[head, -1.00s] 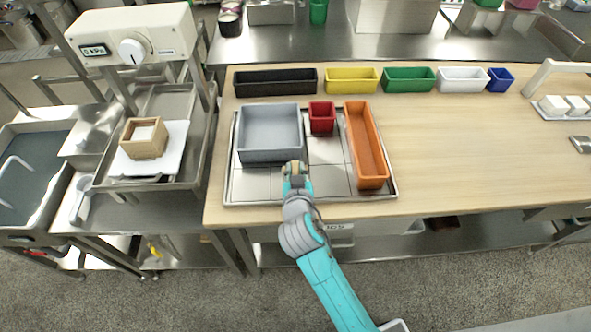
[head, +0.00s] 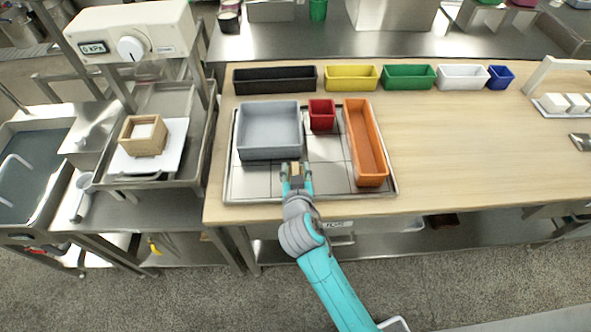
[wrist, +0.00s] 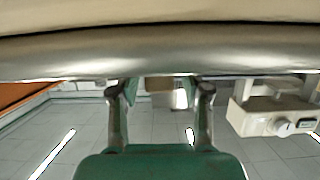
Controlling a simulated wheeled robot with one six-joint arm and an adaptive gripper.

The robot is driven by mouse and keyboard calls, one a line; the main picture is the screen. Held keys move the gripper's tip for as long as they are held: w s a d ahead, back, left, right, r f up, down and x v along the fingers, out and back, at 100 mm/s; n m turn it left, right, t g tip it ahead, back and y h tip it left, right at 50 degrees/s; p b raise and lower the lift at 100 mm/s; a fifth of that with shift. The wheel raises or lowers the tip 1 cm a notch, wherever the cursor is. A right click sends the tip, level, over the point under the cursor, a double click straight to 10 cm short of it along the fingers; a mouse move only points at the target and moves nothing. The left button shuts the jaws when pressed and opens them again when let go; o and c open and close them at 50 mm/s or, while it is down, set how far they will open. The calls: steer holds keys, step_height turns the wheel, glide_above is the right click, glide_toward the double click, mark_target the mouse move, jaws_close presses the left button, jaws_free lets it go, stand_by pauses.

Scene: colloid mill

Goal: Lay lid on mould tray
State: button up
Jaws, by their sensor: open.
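My gripper (head: 296,168) is open over the front part of the gridded steel tray (head: 240,188), just in front of the grey bin (head: 268,152). A small tan piece (head: 296,171) shows between its fingers; I cannot tell what it is or whether it is touched. In the wrist view the two fingers (wrist: 160,92) stand apart. I can make out no clear lid. Which thing is the mould tray is also unclear; a wooden frame with a white block (head: 143,136) sits on a white board (head: 170,160) under the press at left.
A red bin (head: 321,115) and an orange bin (head: 366,145) stand on the gridded tray. Black, yellow, green, white and blue bins line the table's back. The press (head: 135,35) stands left. White blocks (head: 575,103) sit far right. The table's right middle (head: 470,140) is clear.

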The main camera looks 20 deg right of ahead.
steer(key=shift+r, duration=0.3)
steer(key=v, duration=1.2)
steer(key=shift+r, duration=0.35)
steer(key=s+d+f+n+y, duration=0.1)
steer(key=s+f+n+y, duration=0.1)
steer(key=s+f, duration=0.35)
steer(key=s+d+f+n+y, duration=0.2)
steer(key=s, duration=0.6)
steer(key=s+r, duration=0.3)
steer(key=s, duration=0.5)
steer(key=s+d+r+t, duration=0.1)
steer(key=s+r, duration=0.2)
steer(key=s, duration=0.6)
steer(key=shift+d, duration=0.3)
